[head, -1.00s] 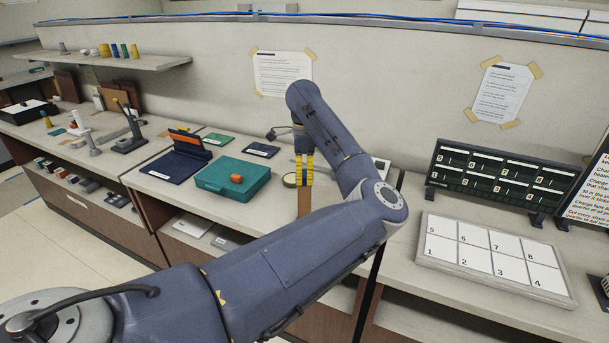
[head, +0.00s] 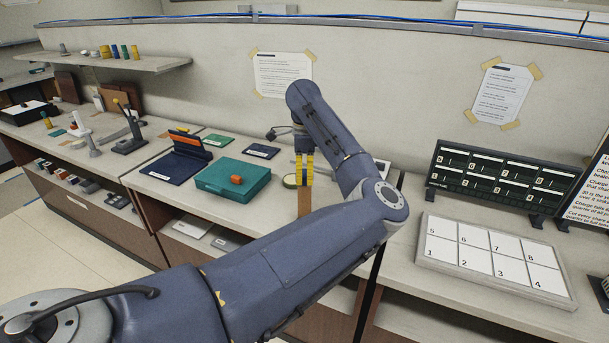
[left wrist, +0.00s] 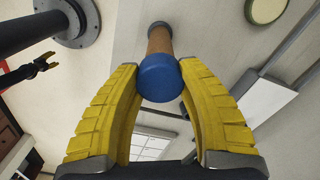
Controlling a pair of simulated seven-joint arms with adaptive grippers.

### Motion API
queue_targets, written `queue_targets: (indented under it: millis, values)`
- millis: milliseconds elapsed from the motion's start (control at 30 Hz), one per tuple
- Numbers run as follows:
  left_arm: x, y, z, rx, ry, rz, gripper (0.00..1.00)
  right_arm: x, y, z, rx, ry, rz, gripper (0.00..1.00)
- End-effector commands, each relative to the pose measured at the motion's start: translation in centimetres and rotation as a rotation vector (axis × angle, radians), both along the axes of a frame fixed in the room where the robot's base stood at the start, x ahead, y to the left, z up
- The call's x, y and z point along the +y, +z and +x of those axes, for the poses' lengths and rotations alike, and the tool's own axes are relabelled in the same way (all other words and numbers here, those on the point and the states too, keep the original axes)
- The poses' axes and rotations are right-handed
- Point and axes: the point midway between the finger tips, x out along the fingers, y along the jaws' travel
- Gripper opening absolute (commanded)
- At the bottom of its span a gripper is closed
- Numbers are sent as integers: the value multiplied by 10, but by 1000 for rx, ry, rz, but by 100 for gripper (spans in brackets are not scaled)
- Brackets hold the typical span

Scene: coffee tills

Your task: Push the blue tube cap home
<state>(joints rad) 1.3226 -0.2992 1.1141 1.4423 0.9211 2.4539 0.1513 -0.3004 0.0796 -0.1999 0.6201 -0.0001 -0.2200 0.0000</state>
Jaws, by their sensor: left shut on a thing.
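The blue tube cap (left wrist: 160,78) is between the yellow fingertips of my left gripper (left wrist: 160,68) in the left wrist view. The gripper is shut on it. The cap sits at the near end of a brown tube (left wrist: 159,42), which runs away from the gripper to a grey end. Any gap between cap and tube is hidden. In the head view my left gripper (head: 304,181) points down over the counter, with a brown upright piece (head: 304,206) just below it. My right gripper (left wrist: 48,63) shows small at the left of the wrist view, its yellow fingers apart and empty.
A teal case (head: 222,180) with an orange piece (head: 236,180) on it lies left of my left gripper. A round pale-topped item (head: 289,181) is close beside the fingers. A numbered white tray (head: 480,283) and a dark rack (head: 497,175) stand to the right.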

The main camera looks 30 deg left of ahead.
Motion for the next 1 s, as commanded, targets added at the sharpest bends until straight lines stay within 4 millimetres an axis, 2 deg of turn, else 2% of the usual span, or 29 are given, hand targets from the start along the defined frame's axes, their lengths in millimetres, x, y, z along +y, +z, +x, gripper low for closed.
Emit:
queue_targets:
  millis: [367, 1000]
  values:
    - [0, -7, 0, 1, 0, 0, 9, 0, 0, 0, 0, 0, 0, 60]
    - [0, 0, 0, 1, 0, -1, 9, 0, 0, 0, 0, 0, 0, 60]
